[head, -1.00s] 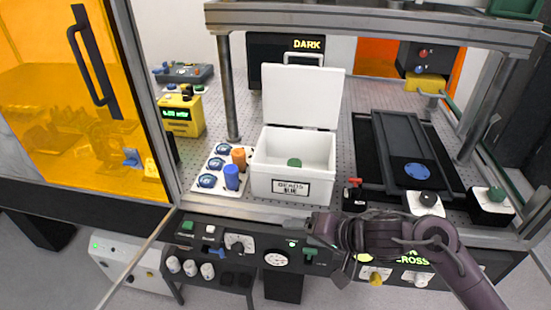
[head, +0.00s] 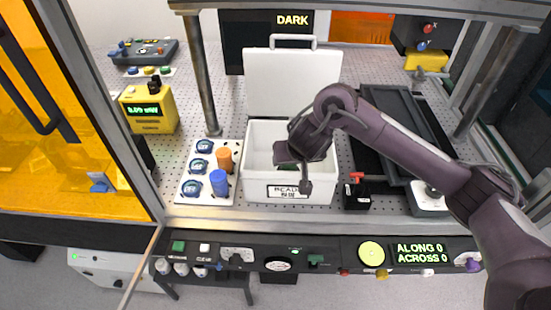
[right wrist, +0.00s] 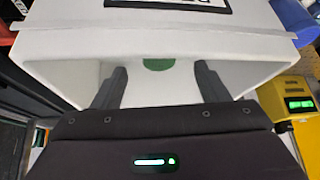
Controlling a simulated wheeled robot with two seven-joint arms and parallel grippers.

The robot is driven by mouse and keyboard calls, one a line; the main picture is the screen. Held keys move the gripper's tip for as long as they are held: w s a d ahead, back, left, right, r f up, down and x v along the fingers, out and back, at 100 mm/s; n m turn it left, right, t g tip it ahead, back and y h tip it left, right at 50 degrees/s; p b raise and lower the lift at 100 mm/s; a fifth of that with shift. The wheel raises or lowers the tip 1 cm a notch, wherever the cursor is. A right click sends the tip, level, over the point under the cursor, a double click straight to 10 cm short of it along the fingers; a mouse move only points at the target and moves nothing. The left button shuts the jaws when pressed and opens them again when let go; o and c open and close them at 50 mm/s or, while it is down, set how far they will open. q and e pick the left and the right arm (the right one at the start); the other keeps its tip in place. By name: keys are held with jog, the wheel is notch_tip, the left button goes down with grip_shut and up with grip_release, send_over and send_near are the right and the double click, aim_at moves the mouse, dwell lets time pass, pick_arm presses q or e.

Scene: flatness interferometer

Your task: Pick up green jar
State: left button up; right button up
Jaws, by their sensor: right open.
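The green jar (right wrist: 158,64) lies inside the white open-lidded box (head: 322,184). In the head view only a dark green bit of the jar (head: 290,167) shows beneath my gripper. My right gripper (head: 293,178) is over the box opening. In the right wrist view its two fingers (right wrist: 158,82) are spread apart with nothing between them, and the jar is beyond the fingertips, roughly centred between them. My left gripper is not in view.
A white tray (head: 187,194) with blue-capped jars, an orange jar (head: 224,160) and a blue jar (head: 219,182) stands left of the box. A black block with a red lever (head: 356,195) is close on its right. The raised lid (head: 290,85) stands behind.

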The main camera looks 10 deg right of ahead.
aim_at(288, 169)
jog(key=shift+w+a+f+b, duration=0.2)
jog(key=shift+w+f+b, duration=0.2)
jog(key=shift+f, duration=0.15)
jog(key=shift+w+a+f+b, duration=0.15)
jog(key=shift+w+f+b, duration=0.15)
jog(key=shift+f, duration=0.25)
jog(key=shift+w+d+f+b, duration=0.15)
jog(key=shift+f+b, duration=0.35)
jog(key=shift+b, duration=0.1)
jog(key=x, duration=0.5)
jog(key=shift+w+d, duration=0.3)
jog(key=shift+d, duration=0.05)
jog(key=shift+s+r, duration=0.1)
jog(key=shift+r, duration=0.05)
jog(key=shift+c, duration=1)
jog(key=c, duration=0.9)
